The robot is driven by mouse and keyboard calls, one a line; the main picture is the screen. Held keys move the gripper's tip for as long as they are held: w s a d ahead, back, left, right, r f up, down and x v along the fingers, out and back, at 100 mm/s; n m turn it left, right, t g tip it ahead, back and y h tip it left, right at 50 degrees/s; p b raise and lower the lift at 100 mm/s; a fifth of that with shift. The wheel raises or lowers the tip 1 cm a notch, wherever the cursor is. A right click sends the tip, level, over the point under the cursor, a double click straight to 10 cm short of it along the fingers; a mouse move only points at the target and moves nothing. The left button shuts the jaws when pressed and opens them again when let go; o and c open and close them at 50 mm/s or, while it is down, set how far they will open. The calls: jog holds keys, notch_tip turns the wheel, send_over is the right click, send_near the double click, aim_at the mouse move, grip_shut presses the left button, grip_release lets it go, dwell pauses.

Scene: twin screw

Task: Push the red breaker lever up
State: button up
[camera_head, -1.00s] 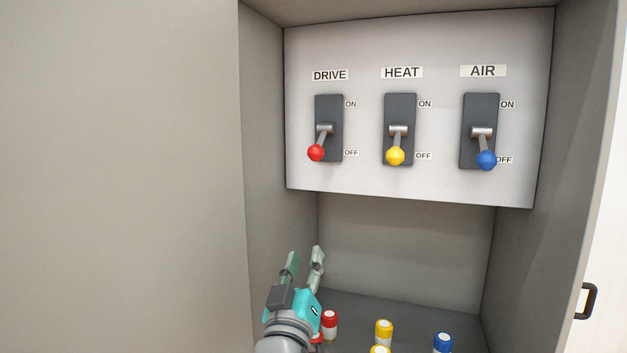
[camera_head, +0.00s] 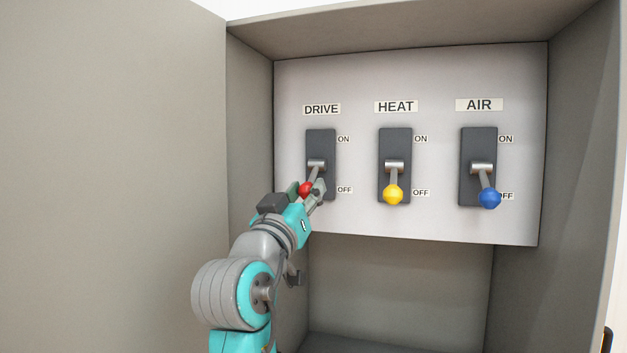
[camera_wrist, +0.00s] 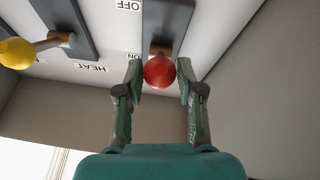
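The red breaker lever (camera_head: 305,189), under the DRIVE label, hangs down at OFF with its round red knob at the end. My gripper (camera_head: 308,188) is at this knob, reaching up from the lower left. In the wrist view the red knob (camera_wrist: 160,72) sits between the two fingertips of my gripper (camera_wrist: 161,78). The fingers are apart, one on each side of the knob, with a narrow gap that looks clear on both sides. In the head view the fingers partly hide the lower end of the lever's plate.
The yellow HEAT lever (camera_head: 393,194) and the blue AIR lever (camera_head: 489,198) stand to the right, both down at OFF. The cabinet's left wall (camera_head: 251,130) is close to the left of the red lever. Space below the panel (camera_head: 420,228) is open.

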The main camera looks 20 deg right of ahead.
aim_at(314, 179)
jog(key=shift+x, duration=2.5)
grip_shut()
